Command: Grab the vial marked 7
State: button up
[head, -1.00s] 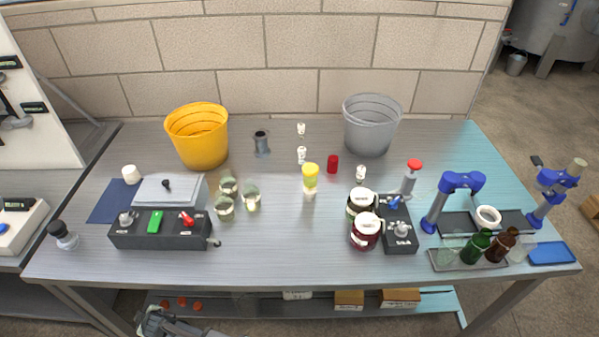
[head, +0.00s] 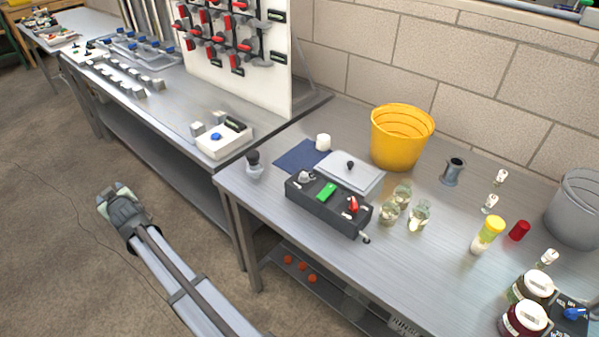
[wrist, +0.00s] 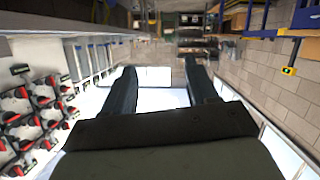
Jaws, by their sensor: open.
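Three small clear vial-like pieces with white tops stand on the steel table: one near the back (head: 501,177), one just in front of it (head: 490,203), and one nearer the right edge (head: 547,257). Their markings are too small to read, so I cannot tell which bears a 7. My gripper (head: 116,198) is at the left in the head view, over the floor, well away from them. In the wrist view its two fingers (wrist: 160,88) are spread apart with nothing between them.
The table (head: 420,270) also holds a yellow bucket (head: 400,140), a grey bucket (head: 578,212), a black control box (head: 328,205), glass jars (head: 389,212), a yellow-capped bottle (head: 488,236) and a red cylinder (head: 519,231). A second bench (head: 165,110) with a valve board stands at left.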

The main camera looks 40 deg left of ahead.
jog(key=w+r+m, duration=0.2)
jog(key=w+r, duration=0.2)
jog(key=r, duration=0.2)
jog(key=w+d+r+m+t+h, duration=0.1)
jog(key=w+d+m, duration=0.25)
jog(key=w, duration=0.65)
jog(key=w+d+r+m+t+h, duration=0.1)
jog(key=w+d+m, duration=0.3)
jog(key=w, duration=0.7)
jog(key=w+d+r+m+h, duration=0.3)
jog(key=w+d+m, duration=0.6)
jog(key=w+d, duration=1.8)
jog(key=w+d+m+h, duration=0.15)
jog(key=w+d, duration=0.25)
jog(key=d, duration=0.5)
jog(key=w+d+m, duration=0.2)
jog(key=w+d, duration=0.1)
jog(key=d, duration=0.6)
jog(key=m+g+h, duration=0.3)
jog(key=m+h, duration=0.5)
jog(key=m, duration=0.3)
send_over(553, 253)
jog(key=f, duration=0.7)
jog(key=shift+w+d+f, duration=0.1)
jog(key=shift+d+f, duration=0.1)
jog(key=shift+f, duration=0.05)
jog(key=shift+a+f, duration=0.2)
jog(key=shift+f, duration=2.4)
